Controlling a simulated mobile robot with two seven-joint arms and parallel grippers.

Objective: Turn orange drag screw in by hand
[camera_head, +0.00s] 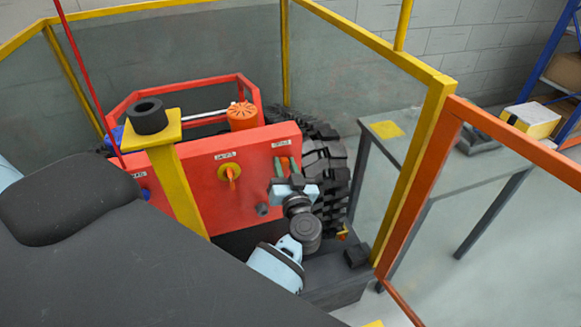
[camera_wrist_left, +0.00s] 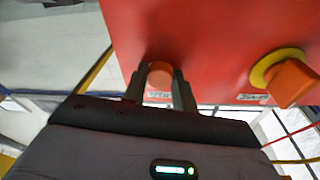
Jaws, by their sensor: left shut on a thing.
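The orange drag screw (camera_wrist_left: 160,75) sits on the red panel (camera_wrist_left: 190,35) in the left wrist view, with its round face between my left gripper's fingers (camera_wrist_left: 160,88). The fingers are shut on it, one on each side. In the head view my left gripper (camera_head: 286,168) is at the right part of the red panel (camera_head: 200,190), and only a little orange of the screw (camera_head: 285,162) shows between the fingers. How far the screw is in cannot be told. My right gripper is not in view.
An orange knob on a yellow ring (camera_head: 229,173) is left of my left gripper on the panel. A black tracked wheel (camera_head: 325,160) is close on the right. A yellow post (camera_head: 175,185) stands left; an orange-framed barrier (camera_head: 440,140) and grey table (camera_head: 410,150) are right.

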